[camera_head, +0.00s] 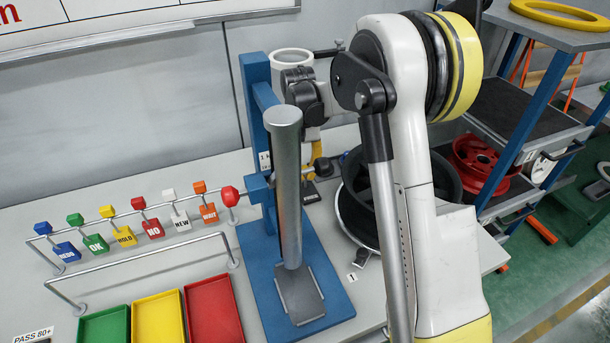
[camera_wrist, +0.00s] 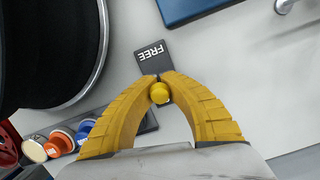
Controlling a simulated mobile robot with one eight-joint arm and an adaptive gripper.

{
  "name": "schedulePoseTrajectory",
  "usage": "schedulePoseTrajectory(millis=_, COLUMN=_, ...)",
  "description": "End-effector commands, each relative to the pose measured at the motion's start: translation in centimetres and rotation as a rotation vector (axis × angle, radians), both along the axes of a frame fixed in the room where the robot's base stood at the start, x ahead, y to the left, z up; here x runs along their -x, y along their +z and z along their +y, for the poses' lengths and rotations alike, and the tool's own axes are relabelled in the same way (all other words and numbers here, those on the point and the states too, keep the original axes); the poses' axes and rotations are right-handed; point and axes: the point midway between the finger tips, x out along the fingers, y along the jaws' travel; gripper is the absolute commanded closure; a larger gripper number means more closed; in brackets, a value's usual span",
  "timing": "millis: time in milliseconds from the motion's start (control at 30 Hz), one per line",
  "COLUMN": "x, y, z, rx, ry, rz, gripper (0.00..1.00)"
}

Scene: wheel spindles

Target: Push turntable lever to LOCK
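The yellow round knob (camera_wrist: 159,93) of the turntable lever shows between the fingertips in the wrist view. My gripper (camera_wrist: 160,79) has yellow ribbed fingers closed in around the knob, with their tips almost meeting. A dark plate marked FREE (camera_wrist: 152,56) lies just beyond the fingertips.
A blue stand (camera_head: 262,130) with a grey post (camera_head: 288,190) rises close left of my gripper. A rail of coloured tags (camera_head: 125,240) and green, yellow and red trays (camera_head: 213,308) are further left. A shelf with rims (camera_head: 485,165) stands right.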

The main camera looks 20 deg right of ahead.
Motion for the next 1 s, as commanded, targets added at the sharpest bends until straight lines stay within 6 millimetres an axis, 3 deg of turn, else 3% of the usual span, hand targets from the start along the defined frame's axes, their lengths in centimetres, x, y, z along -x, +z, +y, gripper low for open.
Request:
schedulePoseTrajectory(millis=67, x=0.0, y=0.1, z=0.0, rx=0.000, ry=0.000, rz=0.000, gripper=1.00)
schedulePoseTrajectory(millis=200, x=0.0, y=0.0, z=0.0, rx=0.000, ry=0.000, rz=0.000, gripper=0.60)
schedulePoseTrajectory(millis=233, x=0.0, y=0.0, z=0.0, rx=0.000, ry=0.000, rz=-0.001, gripper=0.58)
schedulePoseTrajectory(millis=633, x=-0.2, y=0.9, z=0.0, rx=0.000, ry=0.000, rz=-0.001, gripper=0.58)
schedulePoseTrajectory(millis=1000, x=-1.9, y=8.4, z=-0.2, rx=0.000, ry=0.000, rz=-0.001, gripper=0.58)
